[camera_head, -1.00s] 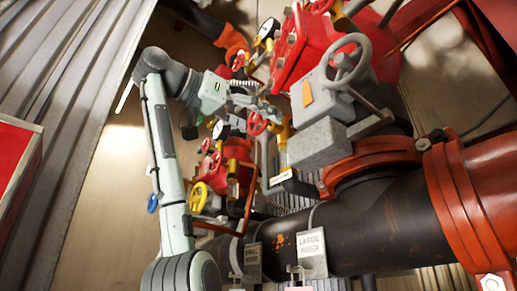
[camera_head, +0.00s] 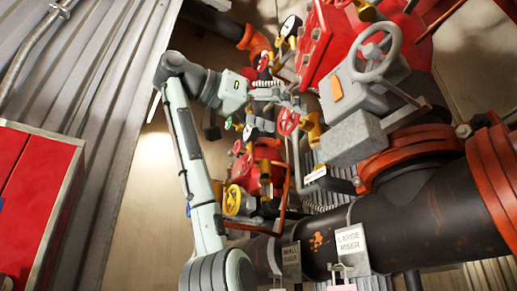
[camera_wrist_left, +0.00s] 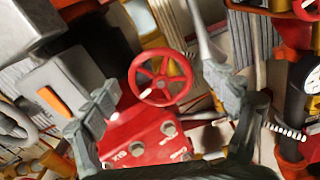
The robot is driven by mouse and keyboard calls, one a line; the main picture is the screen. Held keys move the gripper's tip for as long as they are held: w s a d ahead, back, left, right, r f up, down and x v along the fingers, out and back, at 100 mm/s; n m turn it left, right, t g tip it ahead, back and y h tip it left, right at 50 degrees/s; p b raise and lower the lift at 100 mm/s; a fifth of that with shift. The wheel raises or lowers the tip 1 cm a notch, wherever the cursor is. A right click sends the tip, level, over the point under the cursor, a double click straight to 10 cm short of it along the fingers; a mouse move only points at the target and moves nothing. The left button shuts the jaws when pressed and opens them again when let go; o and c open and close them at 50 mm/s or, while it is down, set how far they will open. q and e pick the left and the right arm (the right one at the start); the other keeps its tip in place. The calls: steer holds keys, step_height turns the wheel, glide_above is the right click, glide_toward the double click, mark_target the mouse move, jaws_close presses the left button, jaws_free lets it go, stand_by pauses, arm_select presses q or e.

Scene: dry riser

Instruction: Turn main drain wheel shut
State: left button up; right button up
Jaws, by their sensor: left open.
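A red spoked handwheel (camera_head: 288,121) stands among the riser pipework near the middle of the head view. No label in view names it as the main drain wheel. My left gripper (camera_head: 285,97) is close to it. In the left wrist view the same kind of red wheel (camera_wrist_left: 160,77) sits between the spread fingers of my left gripper (camera_wrist_left: 163,88). The fingers are open, one on each side, with gaps to the rim, and hold nothing. How far the wheel is in depth is hard to tell. My right gripper is not in view.
A grey handwheel (camera_head: 376,52) on a grey gearbox is at upper right. A yellow wheel (camera_head: 232,200) is lower left of the red one. A black pipe (camera_head: 420,215) with a "LARGE RISER" tag (camera_head: 351,248) crosses below. A red cabinet (camera_head: 40,190) stands at left.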

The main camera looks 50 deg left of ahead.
arm_select(q)
steer(key=s, duration=1)
steer(key=shift+s+a, duration=0.15)
steer(key=shift+a, duration=0.3)
